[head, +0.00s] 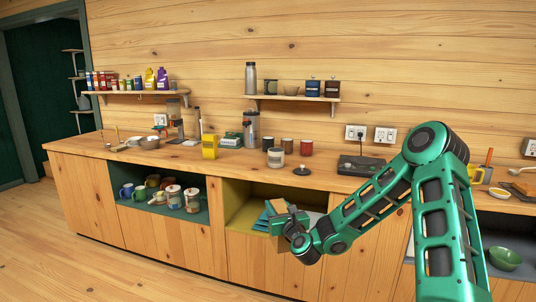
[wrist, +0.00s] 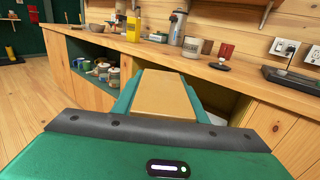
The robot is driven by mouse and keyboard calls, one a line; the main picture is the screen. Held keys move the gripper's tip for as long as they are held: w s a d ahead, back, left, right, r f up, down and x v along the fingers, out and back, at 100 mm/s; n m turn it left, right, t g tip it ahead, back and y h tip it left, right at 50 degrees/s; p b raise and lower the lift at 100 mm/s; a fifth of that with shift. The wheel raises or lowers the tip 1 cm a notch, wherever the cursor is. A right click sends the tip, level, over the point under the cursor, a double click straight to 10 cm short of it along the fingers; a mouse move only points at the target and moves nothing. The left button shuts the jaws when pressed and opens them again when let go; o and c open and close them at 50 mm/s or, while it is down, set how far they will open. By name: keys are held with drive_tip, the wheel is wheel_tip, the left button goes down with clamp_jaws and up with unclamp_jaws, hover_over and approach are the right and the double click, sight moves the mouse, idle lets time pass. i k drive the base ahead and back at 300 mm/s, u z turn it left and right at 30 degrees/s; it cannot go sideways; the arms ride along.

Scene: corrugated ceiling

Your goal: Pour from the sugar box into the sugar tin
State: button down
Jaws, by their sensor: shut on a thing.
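My gripper (head: 287,219) is in front of the cabinets, below the counter's front edge. It is shut on a plain tan box (wrist: 163,98), probably the sugar box; the green fingers lie along its two sides in the wrist view. Any label on it is hidden. A pale tin (head: 276,158) with a grey label, probably the sugar tin, stands upright near the counter's front edge, above and behind my gripper. It also shows in the wrist view (wrist: 191,47). A dark knobbed lid (head: 301,171) lies on the counter to its right. The tin's inside cannot be seen.
Brown canisters (head: 287,144) and a red canister (head: 306,148) stand behind the tin. A yellow box (head: 209,147) stands further left on the counter. A dark hob (head: 361,166) is to the right. Open cubbies with mugs and jars (head: 173,196) sit below.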

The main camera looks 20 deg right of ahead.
sight(276, 155)
drive_tip(key=i, duration=0.95)
drive_tip(key=z, duration=0.05)
